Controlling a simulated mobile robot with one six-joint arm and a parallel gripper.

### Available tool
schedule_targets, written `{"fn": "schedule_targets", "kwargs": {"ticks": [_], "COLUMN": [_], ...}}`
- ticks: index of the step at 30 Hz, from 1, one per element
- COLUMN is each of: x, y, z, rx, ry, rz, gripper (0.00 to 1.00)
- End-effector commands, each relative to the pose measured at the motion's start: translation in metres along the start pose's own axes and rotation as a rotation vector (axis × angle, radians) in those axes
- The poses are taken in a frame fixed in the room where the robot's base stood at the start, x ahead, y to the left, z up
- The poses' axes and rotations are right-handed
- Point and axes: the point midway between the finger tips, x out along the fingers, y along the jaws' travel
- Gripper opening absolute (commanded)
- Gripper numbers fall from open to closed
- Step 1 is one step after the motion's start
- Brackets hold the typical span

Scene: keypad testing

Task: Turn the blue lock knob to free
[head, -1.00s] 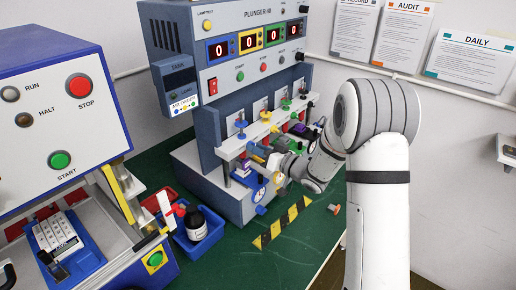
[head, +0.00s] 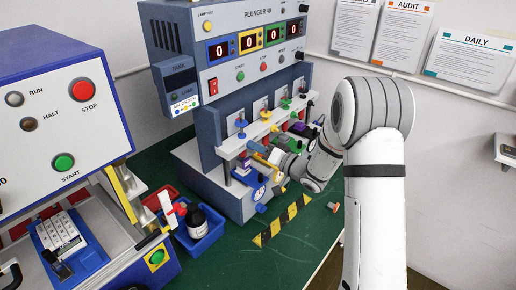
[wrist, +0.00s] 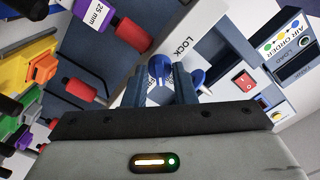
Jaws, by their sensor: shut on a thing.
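The blue lock knob (wrist: 159,70) shows in the wrist view between the two dark fingers of my gripper (wrist: 156,86). The fingers are shut on it, one on each side. A white surface marked LOCK lies beside it, and another blue part (wrist: 199,76) shows just to the right of the fingers. The fingers hide part of the knob and any position mark on it. In the head view my gripper (head: 277,160) is at the front of the Plunger 40 machine (head: 222,130); its fingertips and the held knob are hard to make out there.
Red plungers (wrist: 132,33) and coloured blocks crowd the wrist view's left. In the head view, a blue bin (head: 205,232) with a dark bottle (head: 196,222) stands left of the machine. A yellow-black strip (head: 283,220) lies on the green table (head: 270,266), whose front is mostly clear.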

Motion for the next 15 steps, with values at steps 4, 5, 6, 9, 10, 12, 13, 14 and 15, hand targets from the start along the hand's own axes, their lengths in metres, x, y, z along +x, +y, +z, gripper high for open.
{"fn": "schedule_targets", "kwargs": {"ticks": [4, 5, 6, 9, 10, 12, 13, 14, 15], "x": [0.0003, 0.0003, 0.0003, 0.0003, 0.0002, 0.0001, 0.0001, 0.0001, 0.0000], "y": [-0.0006, -0.0006, -0.0006, -0.0005, -0.0005, -0.0003, -0.0003, -0.0002, -0.0002], "z": [-0.0025, -0.0026, -0.0026, -0.0023, -0.0021, -0.0017, -0.0015, -0.0014, -0.0013], "rx": [-0.002, -0.003, -0.003, -0.003, -0.003, -0.002, -0.002, -0.002, -0.002], "ry": [0.005, 0.005, 0.005, 0.004, 0.004, 0.003, 0.003, 0.003, 0.002], "rz": [-0.001, -0.001, -0.001, -0.001, -0.001, -0.001, -0.001, 0.000, 0.000], "gripper": [0.01, 0.01, 0.25, 0.33, 0.36, 0.41, 0.44, 0.46, 0.46]}}
